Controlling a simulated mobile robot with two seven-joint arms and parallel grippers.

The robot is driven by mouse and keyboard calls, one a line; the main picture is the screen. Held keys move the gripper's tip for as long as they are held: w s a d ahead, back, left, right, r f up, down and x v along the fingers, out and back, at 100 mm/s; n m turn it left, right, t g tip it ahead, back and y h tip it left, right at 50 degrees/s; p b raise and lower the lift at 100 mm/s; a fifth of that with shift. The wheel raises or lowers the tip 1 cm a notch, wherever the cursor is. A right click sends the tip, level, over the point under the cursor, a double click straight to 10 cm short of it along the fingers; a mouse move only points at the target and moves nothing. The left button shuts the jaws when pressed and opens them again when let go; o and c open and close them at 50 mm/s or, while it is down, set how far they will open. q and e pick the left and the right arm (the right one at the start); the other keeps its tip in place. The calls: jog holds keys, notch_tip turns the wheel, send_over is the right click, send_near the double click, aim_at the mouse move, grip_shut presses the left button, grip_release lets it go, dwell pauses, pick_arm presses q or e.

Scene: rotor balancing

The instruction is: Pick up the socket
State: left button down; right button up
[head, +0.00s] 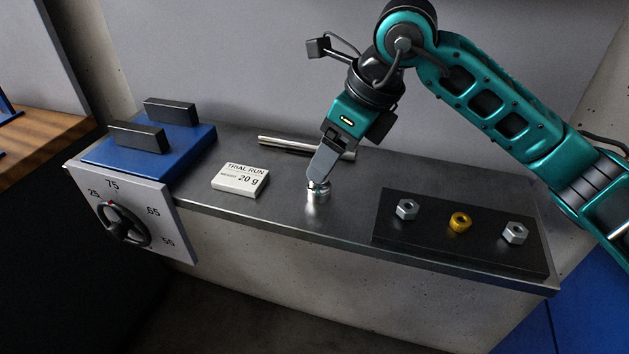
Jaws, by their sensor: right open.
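The socket (317,196) is a small shiny metal cylinder. It stands upright on the grey metal bench top, near its front edge. My right gripper (318,180) comes down from above with its fingers at the top of the socket. It is open; whether the fingers touch the socket cannot be told from this angle. The fingers hide part of the socket's upper end. My left gripper is not in view.
A metal bar (290,145) lies behind the gripper. A white "TRIAL RUN 20 g" sign (240,179) stands left of the socket. A black tray (480,251) with two silver nuts and a yellow one lies right. A blue block (190,150) and dial panel (165,232) stand left.

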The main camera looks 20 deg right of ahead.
jog(key=shift+w+d+f, duration=0.1)
jog(key=shift+w+f, duration=0.05)
jog(key=shift+f, duration=0.05)
jog(key=x, duration=0.7)
jog(key=shift+d+b, duration=0.1)
jog(key=shift+b, duration=0.2)
jog(key=c, duration=1.2)
